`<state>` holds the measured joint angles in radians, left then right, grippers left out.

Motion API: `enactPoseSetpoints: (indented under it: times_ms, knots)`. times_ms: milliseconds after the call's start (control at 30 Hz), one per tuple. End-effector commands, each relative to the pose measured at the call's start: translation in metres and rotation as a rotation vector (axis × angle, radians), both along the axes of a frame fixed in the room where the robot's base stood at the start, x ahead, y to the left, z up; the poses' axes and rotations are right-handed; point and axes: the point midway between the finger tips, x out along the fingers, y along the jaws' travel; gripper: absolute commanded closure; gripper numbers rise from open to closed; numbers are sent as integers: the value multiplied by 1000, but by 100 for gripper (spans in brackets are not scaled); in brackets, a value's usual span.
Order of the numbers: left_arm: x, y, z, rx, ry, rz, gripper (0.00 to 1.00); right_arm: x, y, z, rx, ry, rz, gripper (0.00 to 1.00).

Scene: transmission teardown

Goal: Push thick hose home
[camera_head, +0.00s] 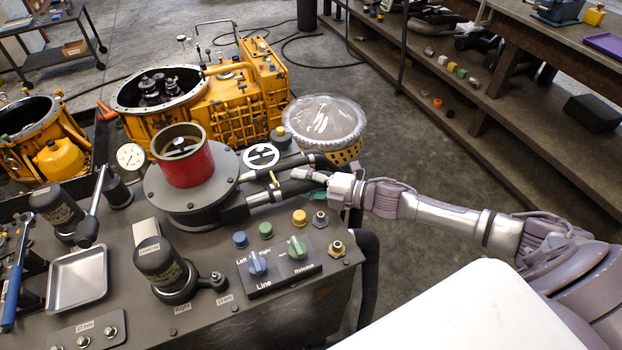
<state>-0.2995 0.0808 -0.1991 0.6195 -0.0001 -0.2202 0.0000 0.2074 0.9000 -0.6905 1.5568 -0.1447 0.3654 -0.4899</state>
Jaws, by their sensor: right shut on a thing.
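A thick black hose (298,187) runs to a metal stub (260,198) at the right side of the round dark housing, which carries a red cylinder (185,163). The hose end meets the stub; I cannot tell how far it is seated. My right gripper (322,178) reaches in from the right and is shut on the thick hose at its right part. The fingers are small here and partly hide the hose. A second black hose (270,172) runs just behind it, towards the housing. My left gripper is not in view.
The grey bench (215,265) carries a control panel with knobs (290,265), a dark canister (160,262) and a metal tray (78,278). A yellow gearbox (225,100) and a plastic-covered basket (325,120) stand behind. Open floor lies right of the basket.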

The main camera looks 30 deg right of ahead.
Motion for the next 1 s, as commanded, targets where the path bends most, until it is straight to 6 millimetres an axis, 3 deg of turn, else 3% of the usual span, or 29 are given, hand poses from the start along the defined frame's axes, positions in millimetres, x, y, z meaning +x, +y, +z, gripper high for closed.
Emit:
enactPoseSetpoints:
  times_ms: [233,267,300,667,1000]
  knots:
    - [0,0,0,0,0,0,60,-2,5,-1,5,1,8,100]
    - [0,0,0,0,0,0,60,-2,5,-1,5,0,8,52]
    - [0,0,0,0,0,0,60,-2,5,-1,5,0,8,46]
    - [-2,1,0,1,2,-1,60,-3,0,0,3,2,4,46]
    - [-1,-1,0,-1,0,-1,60,-46,-37,6,1,6,5,46]
